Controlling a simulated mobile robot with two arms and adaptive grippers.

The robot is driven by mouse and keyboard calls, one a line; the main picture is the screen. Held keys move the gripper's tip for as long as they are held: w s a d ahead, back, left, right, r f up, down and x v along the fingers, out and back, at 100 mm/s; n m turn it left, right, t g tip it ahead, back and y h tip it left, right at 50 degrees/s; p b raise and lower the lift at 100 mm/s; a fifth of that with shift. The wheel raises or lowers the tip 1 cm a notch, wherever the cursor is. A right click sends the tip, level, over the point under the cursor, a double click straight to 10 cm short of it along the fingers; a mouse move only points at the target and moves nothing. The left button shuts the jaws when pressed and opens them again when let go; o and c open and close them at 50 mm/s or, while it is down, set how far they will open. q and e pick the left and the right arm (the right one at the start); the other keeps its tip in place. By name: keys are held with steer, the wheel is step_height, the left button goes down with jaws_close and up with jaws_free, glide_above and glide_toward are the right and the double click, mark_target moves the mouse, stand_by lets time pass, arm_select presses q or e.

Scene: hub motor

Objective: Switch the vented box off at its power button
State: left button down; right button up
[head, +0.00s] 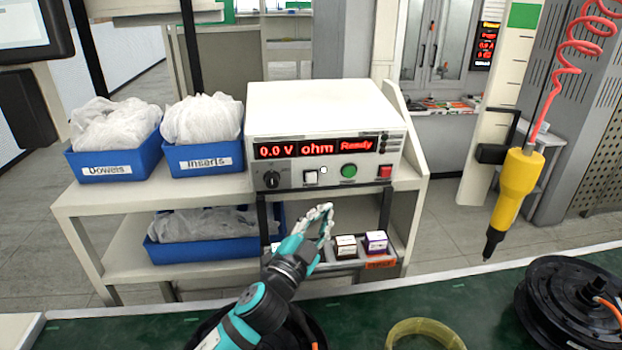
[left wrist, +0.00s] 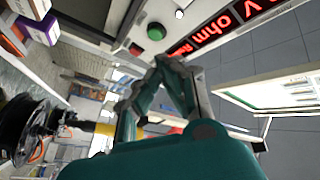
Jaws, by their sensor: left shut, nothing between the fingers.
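The vented box (head: 325,105) is a white instrument on the top shelf of a cart. Its lit red display (head: 315,148) reads "0.0 V", "ohm" and "Ready". No label for the power button is readable. My left gripper (head: 325,210) is shut and empty, below and in front of the panel, apart from it. In the left wrist view, the green button (left wrist: 156,31) shows beyond the fingertips. My right gripper is not seen.
Blue bins labelled Dowels (head: 113,160) and Inserts (head: 204,160) stand left of the box. Small boxes (head: 375,242) sit in a tray below the panel. A yellow tool (head: 516,185) hangs at right. A black hub motor (head: 570,305) and yellow ring (head: 427,330) lie on the green bench.

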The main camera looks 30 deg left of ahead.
mark_target(311, 177)
arm_select(q)
steer(key=w+a+r, duration=0.1)
steer(key=w+a, duration=0.4)
steer(key=w, duration=0.2)
steer(key=shift+a, duration=0.2)
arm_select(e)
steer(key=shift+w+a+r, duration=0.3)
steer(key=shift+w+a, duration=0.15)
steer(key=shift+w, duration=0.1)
arm_select(q)
steer(key=shift+a+r, duration=0.1)
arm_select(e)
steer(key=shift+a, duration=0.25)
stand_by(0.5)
arm_select(q)
steer(key=shift+w+a+p, duration=0.15)
steer(key=shift+w+p, duration=0.15)
steer(key=shift+w+a+r, duration=0.1)
steer(key=shift+w+a, duration=0.2)
steer(key=shift+w, duration=0.05)
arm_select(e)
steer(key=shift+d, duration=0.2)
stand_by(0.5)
arm_select(q)
steer(key=shift+d, duration=0.1)
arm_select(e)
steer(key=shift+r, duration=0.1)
arm_select(q)
steer(key=shift+s+d, duration=0.45)
steer(key=shift+s, duration=0.3)
